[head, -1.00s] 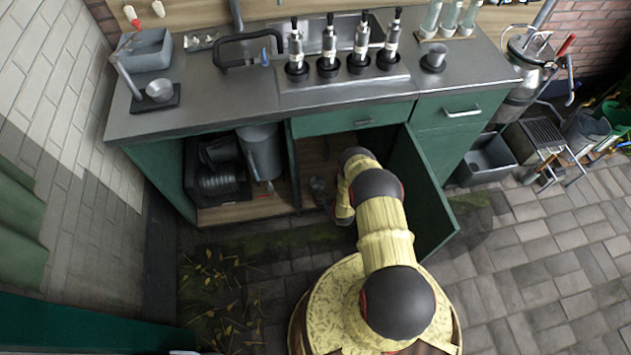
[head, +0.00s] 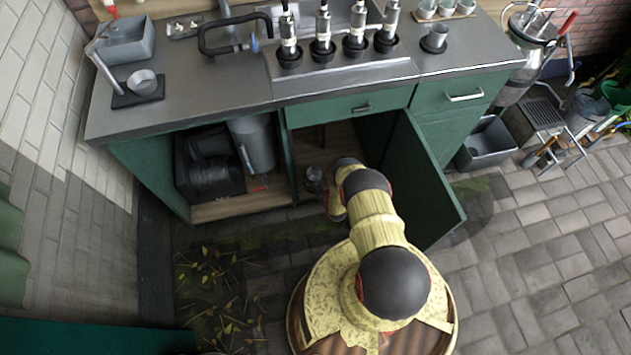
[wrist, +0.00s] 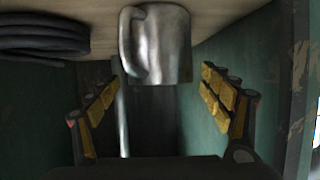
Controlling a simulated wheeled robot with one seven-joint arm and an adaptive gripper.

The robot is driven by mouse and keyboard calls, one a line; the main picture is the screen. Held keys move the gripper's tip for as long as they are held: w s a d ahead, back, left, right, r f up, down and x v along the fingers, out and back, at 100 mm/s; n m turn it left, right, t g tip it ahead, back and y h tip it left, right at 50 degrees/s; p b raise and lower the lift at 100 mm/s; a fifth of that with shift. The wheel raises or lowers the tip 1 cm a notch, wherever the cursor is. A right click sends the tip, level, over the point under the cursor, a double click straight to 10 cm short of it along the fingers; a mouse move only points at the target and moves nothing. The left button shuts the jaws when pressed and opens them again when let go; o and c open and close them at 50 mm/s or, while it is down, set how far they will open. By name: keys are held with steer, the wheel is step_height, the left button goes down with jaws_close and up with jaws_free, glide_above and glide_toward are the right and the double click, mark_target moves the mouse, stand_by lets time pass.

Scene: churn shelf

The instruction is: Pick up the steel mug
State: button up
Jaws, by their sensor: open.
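The steel mug (wrist: 168,45) shows at the top middle of the wrist view, grey and shiny, with its handle on the left side. It is against a pale wooden surface. My gripper (wrist: 160,84) is open, its yellow-padded fingers to the left and right below the mug in the picture. The mug appears beyond the fingertips, and no contact shows. In the head view a small grey metal vessel (head: 315,177), which looks like the same mug, is inside the open cabinet beside my arm. My gripper is hidden there.
A green cabinet door (head: 428,185) stands open right of my arm. The left compartment holds a tall grey cylinder (head: 253,143) and a dark rack (head: 207,172). A black coil (wrist: 45,35) lies left of the mug in the wrist view. Green walls flank my fingers.

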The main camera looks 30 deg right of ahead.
steer(key=shift+w+f, duration=0.35)
steer(key=shift+w, duration=0.2)
steer(key=shift+r, duration=0.1)
steer(key=shift+c, duration=0.7)
steer(key=c, duration=1.1)
steer(key=shift+d, duration=0.1)
steer(key=shift+c, duration=0.6)
